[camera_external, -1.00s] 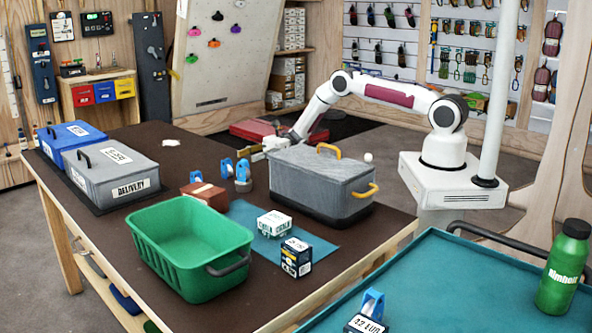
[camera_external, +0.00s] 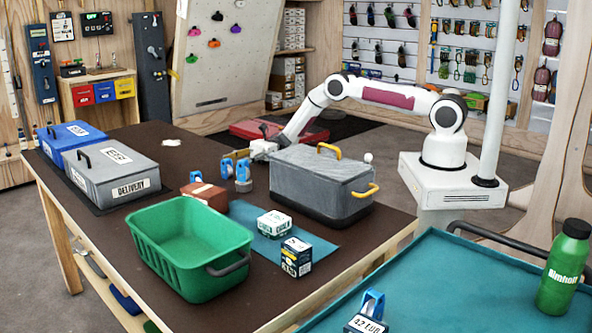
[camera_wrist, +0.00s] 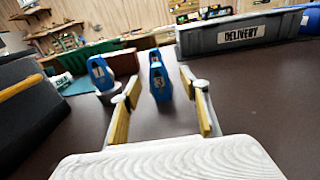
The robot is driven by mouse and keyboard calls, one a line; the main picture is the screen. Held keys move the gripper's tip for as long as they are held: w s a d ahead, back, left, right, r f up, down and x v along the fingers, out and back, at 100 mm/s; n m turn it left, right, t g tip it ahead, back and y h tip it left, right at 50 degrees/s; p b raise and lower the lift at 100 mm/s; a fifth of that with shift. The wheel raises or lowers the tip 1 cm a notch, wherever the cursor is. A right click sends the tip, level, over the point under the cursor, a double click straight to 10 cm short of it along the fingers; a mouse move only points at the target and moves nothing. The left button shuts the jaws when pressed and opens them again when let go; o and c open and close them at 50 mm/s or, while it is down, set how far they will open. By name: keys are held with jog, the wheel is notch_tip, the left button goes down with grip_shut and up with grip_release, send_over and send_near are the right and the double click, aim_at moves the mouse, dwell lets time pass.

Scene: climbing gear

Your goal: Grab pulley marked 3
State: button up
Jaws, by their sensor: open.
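Two blue pulleys stand on the dark table. One pulley (camera_wrist: 158,79) is straight ahead in the wrist view, in line with the gap between my fingers. It carries a small pale label that looks like a 3, though it is blurred. The other pulley (camera_wrist: 99,74), with a round grey base, is to its left. In the external view they are the left pulley (camera_external: 228,166) and the right pulley (camera_external: 243,173). My gripper (camera_wrist: 165,104) is open and empty, low over the table; it shows behind the pulleys in the external view (camera_external: 252,152).
A grey crate (camera_external: 315,190) with yellow handles stands close beside my gripper. A brown-red box (camera_external: 204,195) and green basket (camera_external: 190,250) are in front of the pulleys. The grey delivery bin (camera_external: 112,178) is further left, with clear table between.

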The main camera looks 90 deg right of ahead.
aim_at(226, 164)
jog(key=shift+x, duration=2.55)
jog(key=shift+s+a, duration=0.15)
jog(key=c, duration=1.2)
